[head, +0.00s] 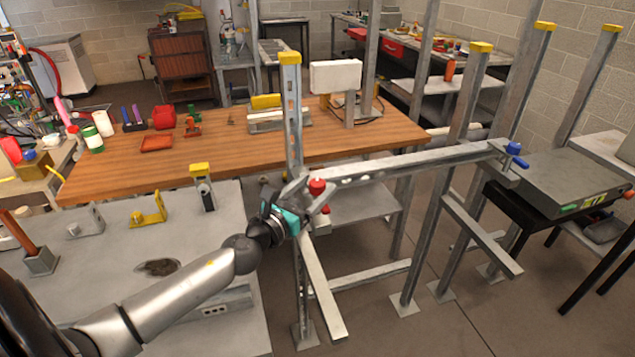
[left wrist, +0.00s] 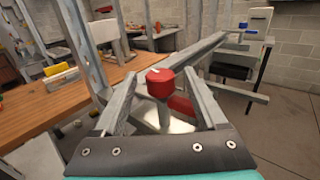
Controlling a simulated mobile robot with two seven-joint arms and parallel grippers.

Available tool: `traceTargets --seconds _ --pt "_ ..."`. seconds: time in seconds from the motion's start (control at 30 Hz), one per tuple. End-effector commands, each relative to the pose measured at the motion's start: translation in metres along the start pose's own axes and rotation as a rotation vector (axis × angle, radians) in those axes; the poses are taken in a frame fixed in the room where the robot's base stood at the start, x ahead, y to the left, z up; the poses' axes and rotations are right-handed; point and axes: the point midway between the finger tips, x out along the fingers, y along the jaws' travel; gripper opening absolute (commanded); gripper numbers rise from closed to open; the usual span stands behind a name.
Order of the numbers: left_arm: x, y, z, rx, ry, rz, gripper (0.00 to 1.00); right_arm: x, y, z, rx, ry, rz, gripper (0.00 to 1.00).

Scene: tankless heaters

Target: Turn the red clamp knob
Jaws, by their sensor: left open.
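The red clamp knob (head: 317,186) sits at the left end of the horizontal metal bar (head: 400,163), beside the upright post with a yellow cap. My left gripper (head: 309,200) is at the knob, with its teal body just below and to the left. In the left wrist view the red knob (left wrist: 160,83) shows between the two spread fingers of the left gripper (left wrist: 160,88), with visible gaps on both sides. The gripper is open and holds nothing. A second red part (left wrist: 182,106) shows behind the knob, partly hidden. My right gripper is out of view.
A blue clamp knob (head: 515,148) is at the bar's right end. A wooden workbench (head: 230,150) stands behind, with a red tray and bottles. Several metal uprights with yellow caps stand around the bar. A grey table (head: 200,270) is at left; open floor lies at lower right.

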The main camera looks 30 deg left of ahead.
Motion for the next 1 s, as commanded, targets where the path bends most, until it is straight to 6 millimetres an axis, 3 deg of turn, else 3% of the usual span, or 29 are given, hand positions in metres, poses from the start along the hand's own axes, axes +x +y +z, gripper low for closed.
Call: traceTargets --seconds 0.2,0.57,1.0 --pt "0.015 0.0 0.0 -0.001 0.0 0.0 0.74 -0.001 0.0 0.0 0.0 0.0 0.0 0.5" --pt "0.018 0.0 0.0 -0.001 0.001 0.0 0.74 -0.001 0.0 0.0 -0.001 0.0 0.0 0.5" --pt "0.017 0.0 0.0 -0.001 0.001 0.0 0.26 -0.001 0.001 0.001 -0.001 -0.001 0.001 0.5"
